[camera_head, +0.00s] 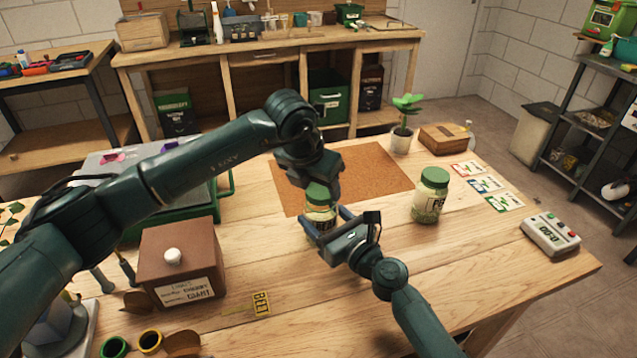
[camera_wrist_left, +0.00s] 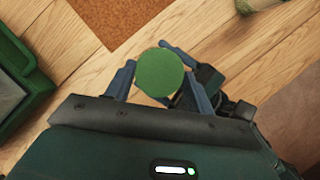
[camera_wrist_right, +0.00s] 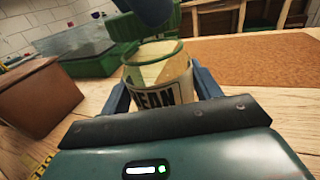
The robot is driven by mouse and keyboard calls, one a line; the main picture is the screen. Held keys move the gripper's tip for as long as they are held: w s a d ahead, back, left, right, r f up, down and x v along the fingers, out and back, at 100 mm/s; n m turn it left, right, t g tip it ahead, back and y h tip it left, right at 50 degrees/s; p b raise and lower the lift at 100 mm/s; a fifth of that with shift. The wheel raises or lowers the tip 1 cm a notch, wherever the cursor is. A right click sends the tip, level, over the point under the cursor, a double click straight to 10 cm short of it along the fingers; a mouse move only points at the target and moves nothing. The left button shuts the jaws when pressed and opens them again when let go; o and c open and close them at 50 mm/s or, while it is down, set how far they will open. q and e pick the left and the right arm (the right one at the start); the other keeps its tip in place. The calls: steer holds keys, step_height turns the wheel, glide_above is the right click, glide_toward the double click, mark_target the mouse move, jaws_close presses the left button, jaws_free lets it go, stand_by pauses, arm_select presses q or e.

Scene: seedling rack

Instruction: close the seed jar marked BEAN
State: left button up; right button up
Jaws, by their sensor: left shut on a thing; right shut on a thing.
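The seed jar marked BEAN (camera_wrist_right: 160,96) stands upright on the table, pale seeds inside, its open rim showing in the right wrist view. My right gripper (camera_head: 334,232) is shut around the jar's body from the front. A round green lid (camera_wrist_left: 160,73) sits between the fingers of my left gripper (camera_wrist_left: 160,82), which is shut on it. In the head view the lid (camera_head: 318,193) is directly over the jar (camera_head: 320,217). Any gap between lid and rim is hard to judge there.
Another green-lidded jar (camera_head: 431,196) stands to the right. A brown box (camera_head: 180,262) with a white knob is at the left, a cork mat (camera_head: 370,172) behind. A timer (camera_head: 550,234) and seed packets (camera_head: 487,185) are further right.

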arm_select(q)
steer(key=shift+f, duration=0.55)
arm_select(e)
jaws_close()
arm_select(q)
steer(key=m+h, duration=0.1)
steer(key=m, duration=0.1)
steer(key=shift+w+a+m+g, duration=0.1)
steer(key=shift+a+m+g, duration=0.05)
steer(key=shift+m+g, duration=0.25)
steer(key=m+g, duration=0.1)
steer(key=m, duration=0.1)
steer(key=m+h, duration=0.1)
steer(key=m, duration=0.2)
steer(key=shift+w+a+g, duration=0.1)
steer(key=shift+w+g, duration=0.1)
steer(key=shift+g, duration=0.2)
steer(key=m+g, duration=0.2)
steer(key=m, duration=0.3)
steer(key=shift+w, duration=0.15)
steer(key=m, duration=0.2)
steer(key=m+g, duration=0.1)
steer(key=m, duration=0.1)
steer(key=shift+w+g, duration=0.1)
steer(key=shift+g, duration=0.2)
steer(key=o, duration=0.9)
